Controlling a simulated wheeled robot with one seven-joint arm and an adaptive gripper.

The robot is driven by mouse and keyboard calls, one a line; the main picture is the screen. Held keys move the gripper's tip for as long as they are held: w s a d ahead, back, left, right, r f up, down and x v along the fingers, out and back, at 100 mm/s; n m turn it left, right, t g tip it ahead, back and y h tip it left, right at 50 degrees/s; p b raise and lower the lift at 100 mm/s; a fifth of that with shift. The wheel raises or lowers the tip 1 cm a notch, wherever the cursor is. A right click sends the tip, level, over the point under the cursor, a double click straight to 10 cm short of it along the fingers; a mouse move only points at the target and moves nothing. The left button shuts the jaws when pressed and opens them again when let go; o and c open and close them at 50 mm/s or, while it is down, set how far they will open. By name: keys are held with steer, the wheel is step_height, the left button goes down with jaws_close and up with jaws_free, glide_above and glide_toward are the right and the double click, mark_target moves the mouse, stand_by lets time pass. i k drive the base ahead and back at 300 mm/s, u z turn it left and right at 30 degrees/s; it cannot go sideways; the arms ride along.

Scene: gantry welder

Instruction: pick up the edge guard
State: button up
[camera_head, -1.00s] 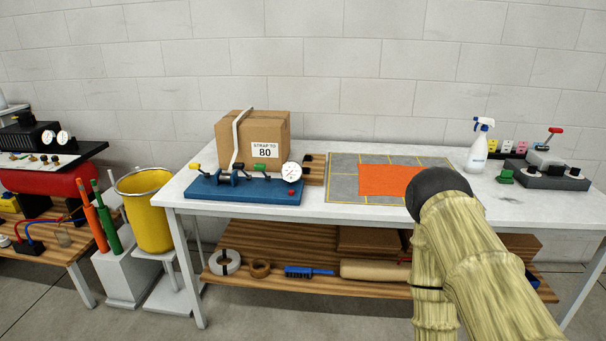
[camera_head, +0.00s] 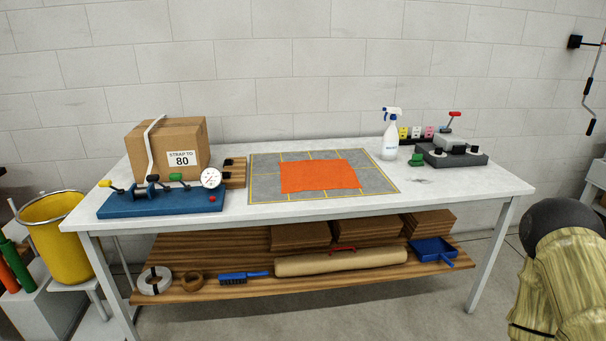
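I cannot tell for sure which thing is the edge guard. Small black pieces (camera_head: 228,162) sit on a wooden block (camera_head: 236,180) right of the cardboard box (camera_head: 191,135). A small green piece (camera_head: 416,160) lies on the white table (camera_head: 440,190), left of a dark grey device (camera_head: 462,157). Either may be the edge guard, but both are too small to make out. My arm, in a straw-coloured cover with a dark rounded part, shows at the lower right, off the table's right end. My gripper is not in view.
A blue strapping fixture (camera_head: 160,203) with a dial stands before the box. An orange sheet (camera_head: 318,176) lies on a grey gridded mat (camera_head: 376,182). A spray bottle (camera_head: 389,143) stands behind. The lower shelf (camera_head: 210,290) is loaded. The table's front right is clear.

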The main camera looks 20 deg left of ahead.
mark_target(226, 174)
steer(key=z, duration=0.95)
steer(key=i, duration=2.55)
steer(key=u, duration=3.6)
